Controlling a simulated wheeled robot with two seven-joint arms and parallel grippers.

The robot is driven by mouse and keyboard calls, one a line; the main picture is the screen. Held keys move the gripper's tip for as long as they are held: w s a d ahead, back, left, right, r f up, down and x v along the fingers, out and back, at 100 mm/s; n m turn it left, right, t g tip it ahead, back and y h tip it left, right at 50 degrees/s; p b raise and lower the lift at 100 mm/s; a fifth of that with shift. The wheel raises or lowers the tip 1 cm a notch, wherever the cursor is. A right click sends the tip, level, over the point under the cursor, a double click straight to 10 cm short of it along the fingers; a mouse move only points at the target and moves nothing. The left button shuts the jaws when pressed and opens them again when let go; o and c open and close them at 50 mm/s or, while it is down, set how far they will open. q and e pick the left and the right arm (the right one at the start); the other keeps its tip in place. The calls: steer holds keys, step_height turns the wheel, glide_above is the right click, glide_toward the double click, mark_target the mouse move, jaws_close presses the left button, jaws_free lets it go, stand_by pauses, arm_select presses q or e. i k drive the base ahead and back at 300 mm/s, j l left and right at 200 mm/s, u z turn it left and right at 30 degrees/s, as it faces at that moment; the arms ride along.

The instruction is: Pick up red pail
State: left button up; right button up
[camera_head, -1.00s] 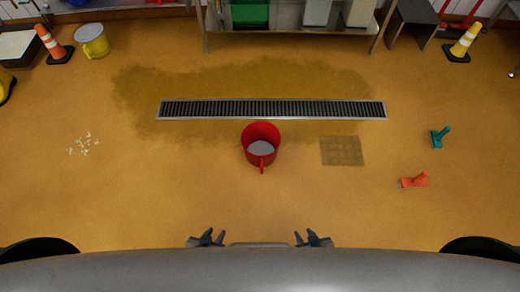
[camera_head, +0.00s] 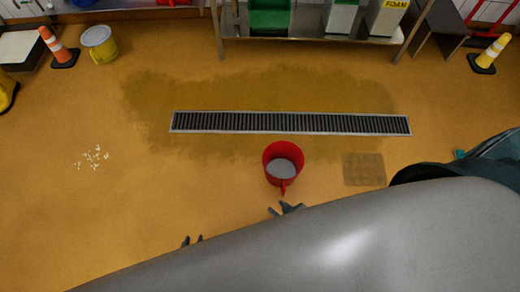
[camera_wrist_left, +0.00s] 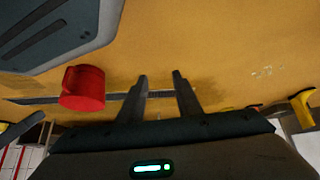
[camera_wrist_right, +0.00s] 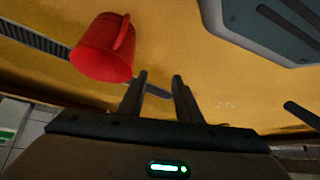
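The red pail (camera_head: 281,152) stands upright on the floor near the middle of the head view, with a grey surface visible inside. It is just in front of the drain grate, its handle side toward me. My right gripper (camera_head: 287,209) is open and empty, apart from the pail, just below it in the picture. My left gripper (camera_head: 191,241) is open and empty, further left and lower. The left wrist view shows the pail (camera_wrist_left: 83,88) left of the fingers (camera_wrist_left: 160,80). The right wrist view shows the pail (camera_wrist_right: 100,48) left of and above the fingers (camera_wrist_right: 160,80).
A long drain grate (camera_head: 290,122) crosses the floor behind the pail. A brown square patch (camera_head: 364,169) lies to its right. White scraps (camera_head: 92,158) lie at left. A yellow bucket (camera_head: 100,46), cones (camera_head: 58,48) and a metal table (camera_head: 320,45) stand at the back.

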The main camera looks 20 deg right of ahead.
mark_target(283, 161)
steer(key=i+j+u, duration=0.1)
steer(key=i+u, duration=0.6)
steer(key=i+j+u, duration=0.1)
steer(key=i, duration=0.6)
steer(key=i+z, duration=0.3)
steer(key=i+j+z, duration=0.15)
steer(key=i+z, duration=0.4)
steer(key=z, duration=0.3)
steer(key=i+j+z, duration=0.1)
steer(key=i+z, duration=0.15)
steer(key=z, duration=0.25)
steer(key=i+j+z, duration=0.15)
steer(key=z, duration=1.1)
